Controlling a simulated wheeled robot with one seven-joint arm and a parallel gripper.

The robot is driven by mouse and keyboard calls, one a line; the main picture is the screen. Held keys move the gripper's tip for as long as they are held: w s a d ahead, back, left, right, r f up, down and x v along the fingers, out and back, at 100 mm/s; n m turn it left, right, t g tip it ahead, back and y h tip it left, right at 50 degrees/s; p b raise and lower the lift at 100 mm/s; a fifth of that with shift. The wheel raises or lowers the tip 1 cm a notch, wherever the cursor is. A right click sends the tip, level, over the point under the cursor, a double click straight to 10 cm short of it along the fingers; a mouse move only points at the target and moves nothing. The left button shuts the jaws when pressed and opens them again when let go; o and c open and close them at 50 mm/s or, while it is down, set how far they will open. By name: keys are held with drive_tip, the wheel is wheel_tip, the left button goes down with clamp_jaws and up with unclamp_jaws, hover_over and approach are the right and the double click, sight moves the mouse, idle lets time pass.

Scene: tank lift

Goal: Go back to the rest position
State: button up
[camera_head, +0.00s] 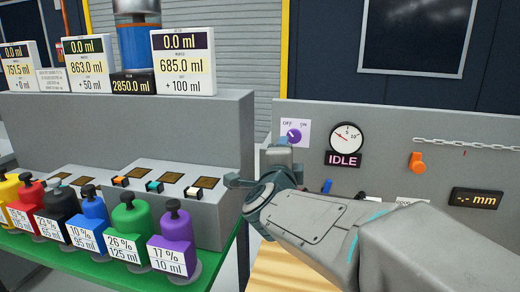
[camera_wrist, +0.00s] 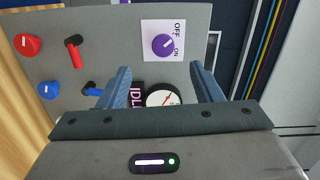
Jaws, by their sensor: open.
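My gripper (camera_head: 257,163) reaches toward the grey control panel (camera_head: 390,125) from the front, with its arm crossing the lower right of the head view. In the wrist view its two blue-grey fingers (camera_wrist: 160,70) are spread apart with nothing between them. The purple OFF/ON knob (camera_head: 294,136) is on the panel just beyond the fingers. In the wrist view the knob (camera_wrist: 162,44) shows ahead of the gap between the fingertips, apart from them. I cannot tell its exact setting.
A gauge (camera_head: 346,137) sits above an IDLE sign (camera_head: 342,159). An orange hook-like part (camera_head: 417,162) and a chain (camera_head: 465,144) are to the right. Coloured bottles, one purple (camera_head: 173,240), stand on a green table (camera_head: 100,268) at left. A red knob (camera_wrist: 27,44) shows in the wrist view.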

drive_tip(key=s+a+f+n+g+y+p, duration=0.3)
drive_tip(key=s+f+n+g+y+p, duration=0.35)
drive_tip(key=n, duration=0.75)
drive_tip(key=s+d+f+n+g+h+p, duration=0.1)
drive_tip(key=s+d+f+n+g, duration=0.2)
drive_tip(key=s, duration=0.5)
drive_tip(key=s+d+f+n+g+h+p, duration=0.1)
drive_tip(key=s+d+f+n+g, duration=0.2)
drive_tip(key=s, duration=0.6)
drive_tip(key=shift+d+g, duration=0.85)
drive_tip(key=shift+g, duration=0.1)
drive_tip(key=shift+f, duration=0.1)
